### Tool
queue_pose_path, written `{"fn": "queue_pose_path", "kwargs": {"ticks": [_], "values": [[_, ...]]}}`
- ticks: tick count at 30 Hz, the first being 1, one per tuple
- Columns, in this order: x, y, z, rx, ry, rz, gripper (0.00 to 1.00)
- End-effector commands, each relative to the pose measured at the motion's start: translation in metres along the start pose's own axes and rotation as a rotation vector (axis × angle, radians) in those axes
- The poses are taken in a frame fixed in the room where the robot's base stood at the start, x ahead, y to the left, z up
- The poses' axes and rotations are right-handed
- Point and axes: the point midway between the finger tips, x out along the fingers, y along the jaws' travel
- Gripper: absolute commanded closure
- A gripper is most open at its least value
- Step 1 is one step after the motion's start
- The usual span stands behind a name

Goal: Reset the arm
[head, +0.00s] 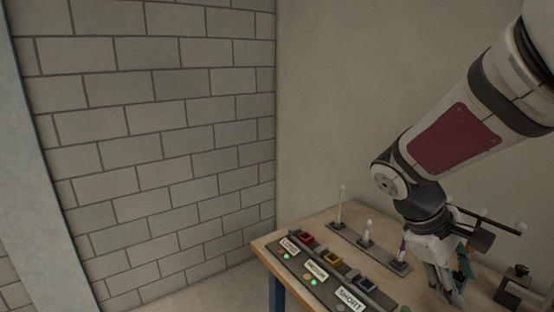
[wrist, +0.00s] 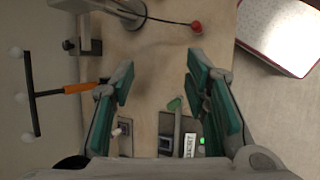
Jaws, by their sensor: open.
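My arm comes in from the upper right in the head view, bent down over the wooden table (head: 262,243). My gripper (head: 448,290) hangs low over the table's right part, partly cut off by the picture's lower edge. In the wrist view my gripper (wrist: 158,76) has its two teal-padded fingers spread wide. Nothing is held between them; the table top shows in the gap. A small green piece (wrist: 175,104) shows lower in the gap, beyond the fingers.
A panel with LONG (head: 290,244), MEDIUM (head: 316,270) and SHORT (head: 350,299) labels lines the table's front. A rack (head: 372,248) of white-tipped pegs stands behind. A T-shaped bar with white balls (wrist: 31,94), a red knob (wrist: 196,27) and a red-edged white box (wrist: 283,33) lie around my gripper.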

Motion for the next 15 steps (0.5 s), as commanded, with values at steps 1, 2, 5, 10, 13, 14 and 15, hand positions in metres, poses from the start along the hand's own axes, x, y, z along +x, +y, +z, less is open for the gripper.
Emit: {"fn": "queue_pose_path", "kwargs": {"ticks": [1, 2, 5, 10, 13, 14, 15], "values": [[-0.01, -0.009, 0.009, 0.051, 0.054, -0.032, 0.58], [-0.015, -0.015, 0.012, 0.079, 0.082, -0.053, 0.58], [-0.032, -0.036, 0.023, 0.168, 0.179, -0.121, 0.58], [-0.061, -0.071, 0.041, 0.31, 0.34, -0.231, 0.58], [-0.076, -0.091, 0.05, 0.387, 0.432, -0.294, 0.58], [-0.081, -0.097, 0.052, 0.408, 0.459, -0.311, 0.58], [-0.086, -0.104, 0.055, 0.435, 0.492, -0.334, 0.58]]}}
